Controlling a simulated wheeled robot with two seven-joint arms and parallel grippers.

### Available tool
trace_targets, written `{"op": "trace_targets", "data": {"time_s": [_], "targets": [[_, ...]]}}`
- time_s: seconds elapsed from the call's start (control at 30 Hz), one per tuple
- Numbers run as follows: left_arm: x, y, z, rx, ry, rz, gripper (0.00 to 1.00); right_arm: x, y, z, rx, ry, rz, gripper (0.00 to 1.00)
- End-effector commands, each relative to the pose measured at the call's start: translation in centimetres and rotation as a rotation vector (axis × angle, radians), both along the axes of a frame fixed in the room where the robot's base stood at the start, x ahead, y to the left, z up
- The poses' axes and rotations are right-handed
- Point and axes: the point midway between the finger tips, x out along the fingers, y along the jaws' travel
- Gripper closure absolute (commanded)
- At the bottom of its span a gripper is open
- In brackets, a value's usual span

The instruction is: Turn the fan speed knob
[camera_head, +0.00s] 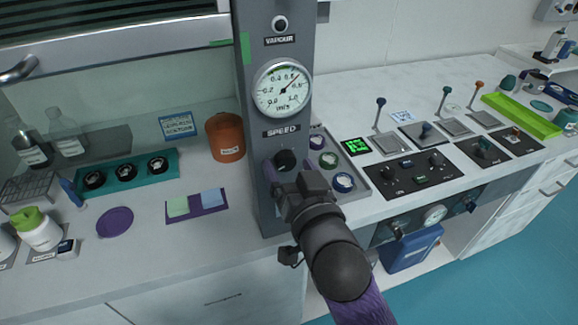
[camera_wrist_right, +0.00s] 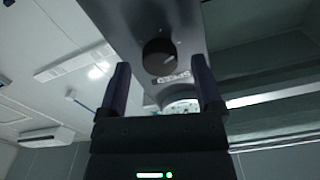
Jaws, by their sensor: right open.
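The fan speed knob (camera_head: 285,160) is a black round knob on the grey column (camera_head: 262,200), just under the SPEED label (camera_head: 281,131) and the round dial gauge (camera_head: 282,88). In the right wrist view the knob (camera_wrist_right: 159,57) shows between and beyond the two fingers, with a light mark on its face. My right gripper (camera_head: 289,168) is in front of the column at the knob, its fingers apart on either side. In the right wrist view the gripper (camera_wrist_right: 160,85) is open and empty. Whether a finger touches the knob cannot be told. My left gripper is not in view.
A tray of round parts (camera_head: 342,182) stands right of the column, beside a black control panel (camera_head: 412,174). An orange-brown pot (camera_head: 225,137) and a teal rack (camera_head: 125,172) are to the left. The bench front left of the column is fairly clear.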

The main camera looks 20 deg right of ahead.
Motion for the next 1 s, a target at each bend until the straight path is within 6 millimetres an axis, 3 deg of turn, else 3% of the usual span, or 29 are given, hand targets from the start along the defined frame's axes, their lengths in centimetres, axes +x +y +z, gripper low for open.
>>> {"op": "trace_targets", "data": {"time_s": [0.1, 0.37, 0.77, 1.0], "targets": [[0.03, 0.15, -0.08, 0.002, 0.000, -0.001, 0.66, 0.93, 0.01, 0.01, 0.000, 0.000, 0.000, 0.16], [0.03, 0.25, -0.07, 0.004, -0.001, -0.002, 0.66, 1.11, 0.02, 0.00, 0.000, 0.001, -0.001, 0.16], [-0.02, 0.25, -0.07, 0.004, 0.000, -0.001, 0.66, 1.08, 0.02, -0.01, 0.000, 0.001, 0.000, 1.00], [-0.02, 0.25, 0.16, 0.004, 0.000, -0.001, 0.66, 1.08, 0.03, 0.04, -0.015, 0.000, 0.000, 1.00]]}}
